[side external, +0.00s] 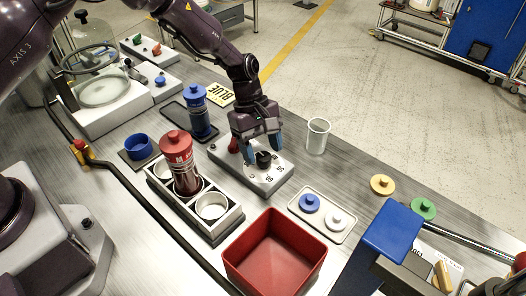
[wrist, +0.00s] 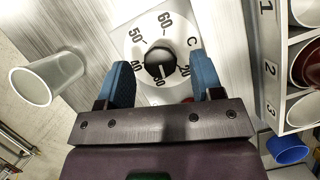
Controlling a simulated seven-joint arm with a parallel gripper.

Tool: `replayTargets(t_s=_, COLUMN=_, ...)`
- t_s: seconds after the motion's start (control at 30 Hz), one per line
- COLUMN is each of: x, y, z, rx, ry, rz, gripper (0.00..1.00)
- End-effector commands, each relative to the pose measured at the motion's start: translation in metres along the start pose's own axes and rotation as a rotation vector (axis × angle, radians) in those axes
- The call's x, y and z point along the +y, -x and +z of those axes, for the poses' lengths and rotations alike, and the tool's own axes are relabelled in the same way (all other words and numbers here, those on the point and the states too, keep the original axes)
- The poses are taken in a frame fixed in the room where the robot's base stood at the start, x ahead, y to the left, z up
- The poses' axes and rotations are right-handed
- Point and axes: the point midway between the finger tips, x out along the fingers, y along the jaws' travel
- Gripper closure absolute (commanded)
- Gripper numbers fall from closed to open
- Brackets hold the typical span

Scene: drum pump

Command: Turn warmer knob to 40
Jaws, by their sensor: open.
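The warmer (side external: 270,180) is a light grey box on the table. Its black round knob (side external: 264,159) sits on a white dial. The knob also shows in the wrist view (wrist: 159,60), with numbers from 20 to 60 around it. A white line on the knob points down in the picture, toward the 30. My gripper (side external: 258,140) is over the warmer with its blue fingers spread. In the wrist view the fingers (wrist: 163,78) stand apart to the left and right of the knob, with gaps on both sides.
A clear cup (side external: 318,136) stands right of the warmer. A rack (side external: 225,222) with a red-capped bottle (side external: 177,155) is at front left. A blue-capped bottle (side external: 197,110) stands behind. A red bin (side external: 243,262) and a tray with blue and white lids (side external: 320,228) are in front.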

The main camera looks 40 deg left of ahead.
Motion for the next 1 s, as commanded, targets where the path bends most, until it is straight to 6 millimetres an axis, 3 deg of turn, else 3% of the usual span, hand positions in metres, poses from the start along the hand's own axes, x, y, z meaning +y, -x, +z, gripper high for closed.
replayTargets(t_s=0.17, x=0.0001, y=-0.0133, z=-0.0001, rx=0.0, ry=0.0, rz=0.0, gripper=0.4)
replayTargets(t_s=0.47, x=0.0003, y=-0.0147, z=-0.0001, rx=0.0, ry=-0.001, rz=0.001, gripper=0.4)
replayTargets(t_s=0.67, x=0.0003, y=-0.0145, z=-0.0001, rx=0.0, ry=-0.001, rz=0.001, gripper=0.86)
replayTargets(t_s=1.0, x=0.0007, y=-0.0142, z=-0.0002, rx=0.0, ry=-0.032, rz=-0.011, gripper=0.88)
